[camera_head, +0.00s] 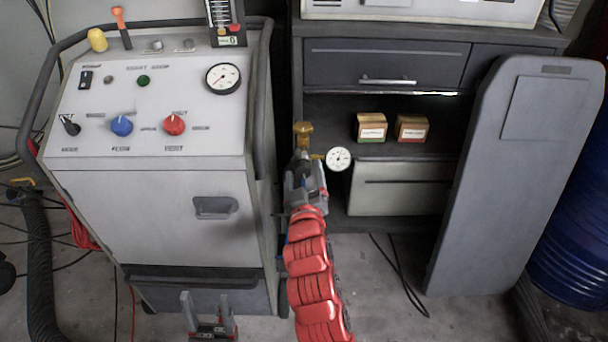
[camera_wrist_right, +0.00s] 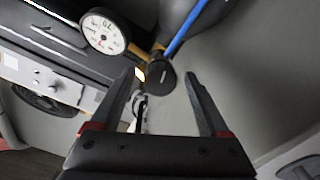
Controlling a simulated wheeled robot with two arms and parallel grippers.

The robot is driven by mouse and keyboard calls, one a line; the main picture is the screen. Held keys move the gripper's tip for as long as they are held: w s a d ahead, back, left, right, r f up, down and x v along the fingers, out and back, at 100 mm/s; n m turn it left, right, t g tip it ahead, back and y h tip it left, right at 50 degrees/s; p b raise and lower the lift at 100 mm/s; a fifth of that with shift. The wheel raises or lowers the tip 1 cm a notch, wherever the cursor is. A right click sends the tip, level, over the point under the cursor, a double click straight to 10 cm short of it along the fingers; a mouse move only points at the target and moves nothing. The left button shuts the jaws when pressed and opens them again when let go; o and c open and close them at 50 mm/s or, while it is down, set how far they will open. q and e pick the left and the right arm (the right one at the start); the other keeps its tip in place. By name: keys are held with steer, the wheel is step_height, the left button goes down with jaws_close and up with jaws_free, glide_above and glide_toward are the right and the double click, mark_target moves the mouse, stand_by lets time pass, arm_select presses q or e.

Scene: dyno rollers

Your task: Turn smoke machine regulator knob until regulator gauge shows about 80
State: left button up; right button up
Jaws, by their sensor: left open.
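The regulator's round white gauge (camera_head: 339,158) sticks out to the right of its brass body (camera_head: 303,130) in the head view. The gauge also shows at upper left in the right wrist view (camera_wrist_right: 104,32); its needle is too small to read surely. The dark round regulator knob (camera_wrist_right: 161,76) is in the right wrist view, at the level of my right fingertips. My right gripper (camera_wrist_right: 160,75) is open, one finger to each side of the knob, with gaps visible. My left gripper (camera_head: 206,296) is open and empty, low in front of the smoke machine.
The grey console (camera_head: 210,175) at left carries a blue knob (camera_head: 122,125), a red knob (camera_head: 174,124) and another gauge (camera_head: 223,78). A dark cabinet (camera_head: 385,62) holds two small boxes (camera_head: 371,127). A grey panel (camera_head: 505,190) leans at right. A blue hose runs above the knob.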

steer(key=s+p, duration=0.8)
steer(key=s, duration=0.9)
steer(key=shift+s+d, duration=0.25)
steer(key=shift+d, duration=0.1)
steer(key=shift+r, duration=0.1)
